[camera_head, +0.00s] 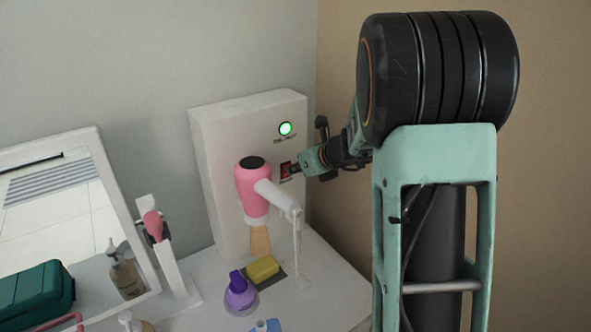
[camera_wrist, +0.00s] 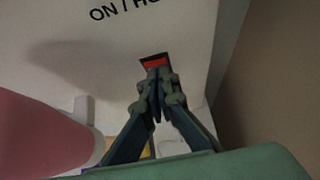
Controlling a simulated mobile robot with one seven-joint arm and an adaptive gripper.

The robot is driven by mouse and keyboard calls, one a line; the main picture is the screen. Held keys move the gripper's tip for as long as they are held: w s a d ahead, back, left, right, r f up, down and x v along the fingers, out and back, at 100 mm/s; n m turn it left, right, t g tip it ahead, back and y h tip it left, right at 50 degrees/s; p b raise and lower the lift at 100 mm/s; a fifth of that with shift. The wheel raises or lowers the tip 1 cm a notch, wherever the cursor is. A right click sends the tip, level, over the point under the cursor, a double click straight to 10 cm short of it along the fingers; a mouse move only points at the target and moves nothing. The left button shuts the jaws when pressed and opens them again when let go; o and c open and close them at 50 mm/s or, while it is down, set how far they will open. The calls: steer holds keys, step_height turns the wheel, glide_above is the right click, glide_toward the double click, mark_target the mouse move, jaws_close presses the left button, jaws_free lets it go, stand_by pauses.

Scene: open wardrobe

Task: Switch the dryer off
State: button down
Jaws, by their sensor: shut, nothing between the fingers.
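The pink dryer (camera_head: 254,188) with its white handle hangs upright on the front of a white wall unit (camera_head: 221,143). Part of its pink body (camera_wrist: 38,140) also shows at the left of the wrist view. A green light (camera_head: 286,129) glows near the top of the unit. A red switch (camera_head: 285,171) in a dark frame sits below the light; it also shows in the wrist view (camera_wrist: 155,62). My gripper (camera_head: 292,171) is shut and empty. Its fingertips (camera_wrist: 157,75) are right at the switch and hide its lower part. I cannot tell whether they touch it.
A purple bottle (camera_head: 240,294) and a yellow sponge (camera_head: 262,269) stand on the white counter (camera_head: 325,283) below the dryer. A mirror (camera_head: 75,222) and a green box (camera_head: 37,291) are at the left. A tan wall (camera_head: 345,75) is at the right.

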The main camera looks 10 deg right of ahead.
steer(key=shift+w+a+r, duration=0.1)
steer(key=shift+w+a, duration=0.05)
steer(key=shift+w, duration=0.15)
steer(key=shift+r, duration=0.1)
steer(key=shift+r+p, duration=0.75)
steer(key=shift+p, duration=0.15)
